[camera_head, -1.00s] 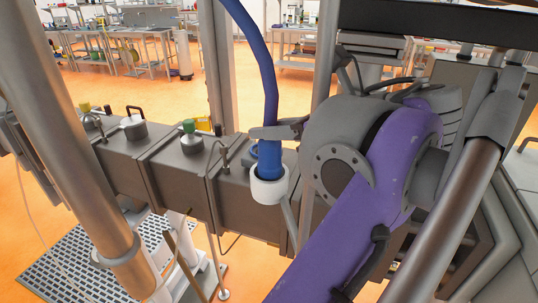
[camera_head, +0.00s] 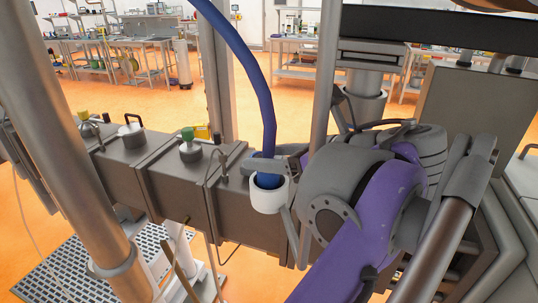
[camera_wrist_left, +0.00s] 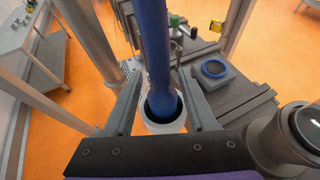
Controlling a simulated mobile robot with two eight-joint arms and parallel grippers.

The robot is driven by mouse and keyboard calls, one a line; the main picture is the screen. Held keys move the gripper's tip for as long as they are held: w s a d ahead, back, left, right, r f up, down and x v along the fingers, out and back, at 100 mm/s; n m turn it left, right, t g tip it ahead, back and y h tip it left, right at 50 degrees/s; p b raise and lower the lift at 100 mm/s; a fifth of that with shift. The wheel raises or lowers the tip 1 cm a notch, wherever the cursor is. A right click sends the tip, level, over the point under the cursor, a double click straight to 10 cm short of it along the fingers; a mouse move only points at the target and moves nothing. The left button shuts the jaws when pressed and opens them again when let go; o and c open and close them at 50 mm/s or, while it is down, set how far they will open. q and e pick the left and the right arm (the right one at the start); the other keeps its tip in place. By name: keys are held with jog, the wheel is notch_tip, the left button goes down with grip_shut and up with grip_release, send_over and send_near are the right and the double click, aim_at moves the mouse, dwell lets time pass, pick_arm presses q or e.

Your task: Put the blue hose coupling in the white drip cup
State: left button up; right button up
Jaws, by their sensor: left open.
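The blue hose (camera_head: 262,75) hangs from above, and its lower end, the blue hose coupling (camera_head: 268,181), is inside the white drip cup (camera_head: 268,198). The cup's rim hides the coupling's lower part. In the left wrist view the hose (camera_wrist_left: 153,45) runs down into the cup (camera_wrist_left: 165,126), whose inside looks dark. My left gripper (camera_head: 272,165) is just above the cup. In the left wrist view its two fingers (camera_wrist_left: 162,100) stand apart on either side of the hose, open, with gaps visible. My right gripper is not in view.
A grey block with a dark, blue-rimmed round opening (camera_wrist_left: 214,68) sits beside the cup on the brown duct (camera_head: 165,175). Green-topped (camera_head: 189,146) and black-handled fittings (camera_head: 132,132) stand along the duct. A thick metal post (camera_head: 75,150) rises at left.

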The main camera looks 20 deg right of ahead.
pick_arm(q)
jog(key=shift+r, duration=0.15)
jog(key=p+v, duration=0.1)
jog(key=v, duration=1.1)
